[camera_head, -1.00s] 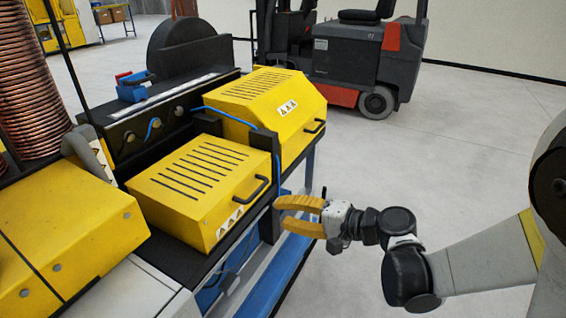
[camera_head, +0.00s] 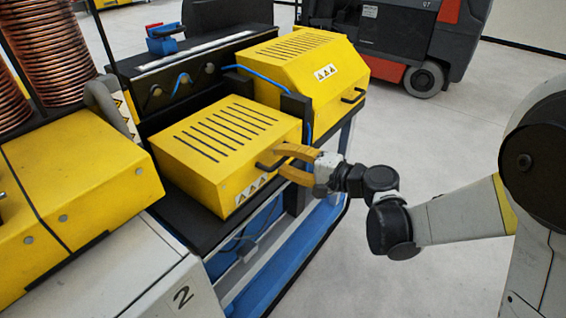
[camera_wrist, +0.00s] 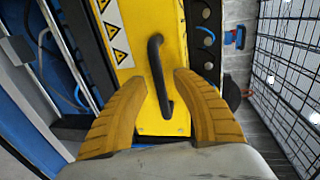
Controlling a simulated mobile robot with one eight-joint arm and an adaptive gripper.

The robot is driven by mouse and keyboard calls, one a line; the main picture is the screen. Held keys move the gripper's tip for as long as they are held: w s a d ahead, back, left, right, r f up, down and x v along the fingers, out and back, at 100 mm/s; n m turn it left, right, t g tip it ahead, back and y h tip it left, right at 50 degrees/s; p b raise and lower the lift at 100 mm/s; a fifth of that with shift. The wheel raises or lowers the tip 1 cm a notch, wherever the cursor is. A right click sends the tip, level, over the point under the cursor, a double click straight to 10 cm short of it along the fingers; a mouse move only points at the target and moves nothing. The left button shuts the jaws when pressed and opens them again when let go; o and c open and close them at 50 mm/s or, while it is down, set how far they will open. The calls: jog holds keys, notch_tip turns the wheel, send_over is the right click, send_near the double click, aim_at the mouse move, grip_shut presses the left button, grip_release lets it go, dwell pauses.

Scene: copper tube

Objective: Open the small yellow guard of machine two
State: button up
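The small yellow guard (camera_head: 222,186) of machine two is a slotted box with a black handle (camera_head: 262,166) on its front. It appears shut, lying flat on the machine. My gripper (camera_head: 280,160) is at the handle, its two yellow fingers apart. In the wrist view, the black handle (camera_wrist: 157,70) of the guard (camera_wrist: 150,115) lies between the open fingers of my gripper (camera_wrist: 157,85), with gaps on both sides. I cannot tell how deep the handle reaches between the fingertips.
A larger yellow guard (camera_head: 305,65) stands behind the small one. A white panel (camera_head: 165,285) marked 2 is at the front left. Copper tube coils (camera_head: 60,55) stand at the left. A forklift (camera_head: 400,40) is at the back. Floor at the right is clear.

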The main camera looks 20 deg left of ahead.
jog(key=shift+a, duration=0.1)
jog(key=shift+w, duration=0.1)
grip_shut()
jog(key=shift+r, duration=0.1)
